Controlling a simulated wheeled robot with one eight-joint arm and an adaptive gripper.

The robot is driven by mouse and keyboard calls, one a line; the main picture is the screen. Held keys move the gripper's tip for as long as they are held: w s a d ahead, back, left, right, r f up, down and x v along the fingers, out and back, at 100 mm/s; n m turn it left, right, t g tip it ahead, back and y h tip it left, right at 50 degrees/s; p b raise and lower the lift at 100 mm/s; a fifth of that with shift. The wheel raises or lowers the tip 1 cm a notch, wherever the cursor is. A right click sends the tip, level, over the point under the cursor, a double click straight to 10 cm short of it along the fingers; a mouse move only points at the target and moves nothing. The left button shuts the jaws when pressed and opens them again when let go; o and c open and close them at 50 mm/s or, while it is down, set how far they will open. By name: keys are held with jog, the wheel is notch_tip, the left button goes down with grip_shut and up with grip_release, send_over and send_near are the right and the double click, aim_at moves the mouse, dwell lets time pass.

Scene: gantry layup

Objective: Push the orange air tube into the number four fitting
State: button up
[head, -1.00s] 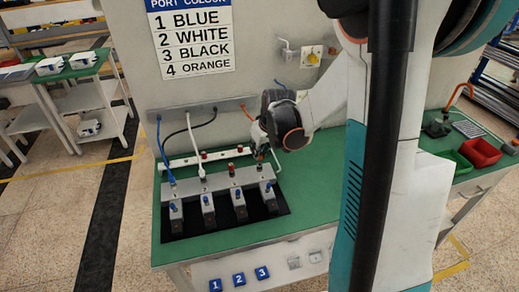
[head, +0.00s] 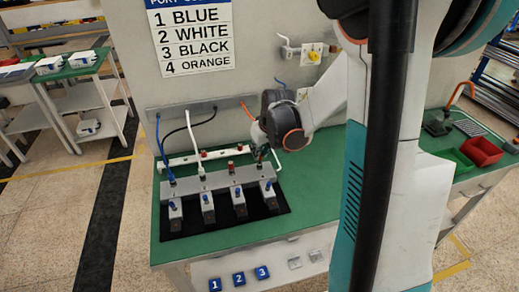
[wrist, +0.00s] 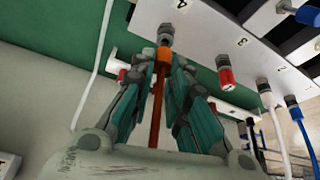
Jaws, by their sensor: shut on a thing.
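My gripper (wrist: 160,75) is shut on the orange air tube (wrist: 161,58), whose orange end shows between the fingertips in the wrist view. The tube runs back down between the fingers. The number four fitting (wrist: 165,34) is a grey collar on the pale manifold, straight ahead of the tube end. The tube end is in line with it and looks to meet it; how deep it sits I cannot tell. In the head view my gripper (head: 264,152) is at the right end of the manifold (head: 222,181), and the orange tube (head: 247,110) comes from the wall strip.
The number three fitting (wrist: 225,77) carries a red cap. A white tube (wrist: 273,107) is in number two and a blue tube (wrist: 298,114) in number one. A black tube (head: 190,128) hangs from the wall strip.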

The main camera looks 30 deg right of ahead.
jog(key=shift+f+b, duration=0.7)
jog(key=shift+f, duration=0.2)
jog(key=o, duration=0.9)
jog(key=v, duration=1.2)
